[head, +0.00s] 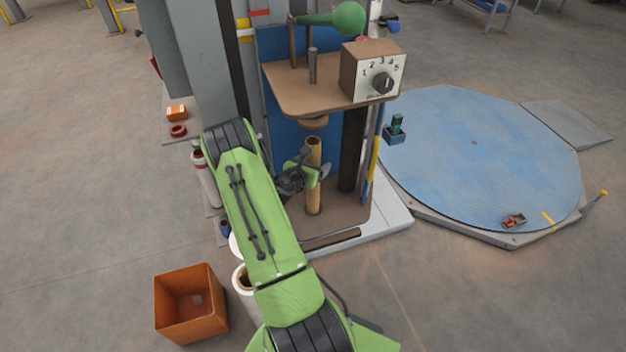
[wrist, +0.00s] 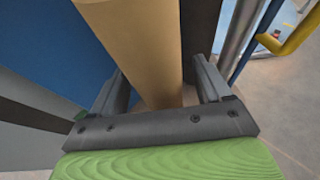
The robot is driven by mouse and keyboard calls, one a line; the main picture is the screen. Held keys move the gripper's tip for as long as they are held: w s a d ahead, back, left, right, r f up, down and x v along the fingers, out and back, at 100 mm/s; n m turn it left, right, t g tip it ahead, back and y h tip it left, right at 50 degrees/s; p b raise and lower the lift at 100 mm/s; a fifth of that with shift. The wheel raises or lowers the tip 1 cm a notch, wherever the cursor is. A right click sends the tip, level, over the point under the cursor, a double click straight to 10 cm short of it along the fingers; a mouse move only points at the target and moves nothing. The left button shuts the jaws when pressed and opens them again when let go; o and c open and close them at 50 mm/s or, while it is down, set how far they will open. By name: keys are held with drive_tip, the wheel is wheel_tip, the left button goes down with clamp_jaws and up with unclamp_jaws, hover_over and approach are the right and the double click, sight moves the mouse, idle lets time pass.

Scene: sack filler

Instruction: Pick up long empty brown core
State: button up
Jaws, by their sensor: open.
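The long brown core (head: 313,190) stands upright on the lower plate of the machine, under its upper shelf. Its open top end shows in the head view. In the wrist view the core (wrist: 135,45) rises between the two fingers of my gripper (wrist: 163,90). The fingers are apart, one on each side of the core, and look clear of it. In the head view my gripper (head: 318,172) is at the core's middle height, partly hidden by my green arm.
The machine's shelf (head: 300,88) with a dial box (head: 372,72) overhangs the core. A dark post (head: 352,150) stands close to its right. An orange bin (head: 190,303) and a white roll (head: 243,280) are on the floor. A blue turntable (head: 480,150) lies at right.

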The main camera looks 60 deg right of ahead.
drive_tip(key=shift+a, duration=0.1)
drive_tip(key=c, duration=1.4)
drive_tip(key=shift+c, duration=0.2)
drive_tip(key=shift+r, duration=0.1)
